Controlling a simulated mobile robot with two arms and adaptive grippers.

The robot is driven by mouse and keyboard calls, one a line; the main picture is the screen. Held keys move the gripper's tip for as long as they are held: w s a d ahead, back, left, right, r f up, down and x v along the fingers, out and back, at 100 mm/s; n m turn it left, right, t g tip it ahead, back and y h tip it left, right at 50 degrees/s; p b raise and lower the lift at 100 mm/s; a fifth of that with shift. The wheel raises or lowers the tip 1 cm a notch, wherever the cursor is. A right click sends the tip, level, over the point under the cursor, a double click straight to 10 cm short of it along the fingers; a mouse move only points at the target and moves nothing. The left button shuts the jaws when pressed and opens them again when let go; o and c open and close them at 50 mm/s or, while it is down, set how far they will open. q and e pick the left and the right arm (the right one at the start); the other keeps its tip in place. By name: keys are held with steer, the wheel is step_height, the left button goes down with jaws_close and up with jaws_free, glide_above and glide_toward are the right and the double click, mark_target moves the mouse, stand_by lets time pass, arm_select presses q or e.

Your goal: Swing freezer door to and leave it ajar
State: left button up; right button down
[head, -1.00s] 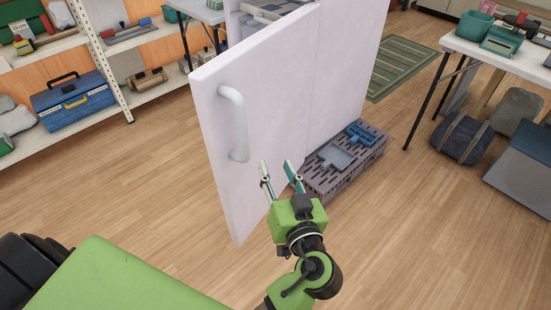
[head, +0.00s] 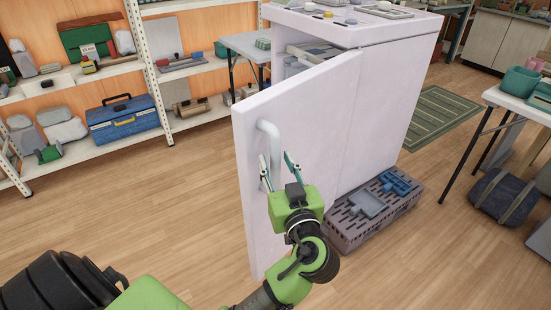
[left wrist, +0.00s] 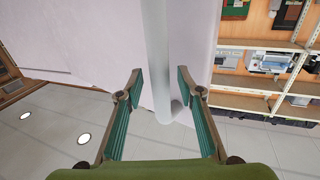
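The white freezer (head: 390,75) stands in the middle of the head view. Its door (head: 315,120) stands open, swung out toward me, with a gap behind its upper edge showing the inside. A pale vertical bar handle (head: 268,145) is on the door near its free edge; it also shows in the left wrist view (left wrist: 158,55). My left gripper (head: 278,172) is open at the handle's lower part. In the left wrist view the handle appears between the two spread fingertips; I cannot tell whether it is fully between them. My right gripper is not in view.
A purple-grey crate (head: 345,232) with blue items sits on the floor beside the freezer, close to the door. Shelves (head: 150,55) with a blue toolbox (head: 122,118) stand at the left. A white table (head: 520,105) is at the right. The wooden floor at left is clear.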

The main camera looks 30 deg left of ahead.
arm_select(q)
steer(key=shift+w+a, duration=0.5)
steer(key=shift+a, duration=0.05)
jaws_close()
steer(key=shift+a, duration=0.1)
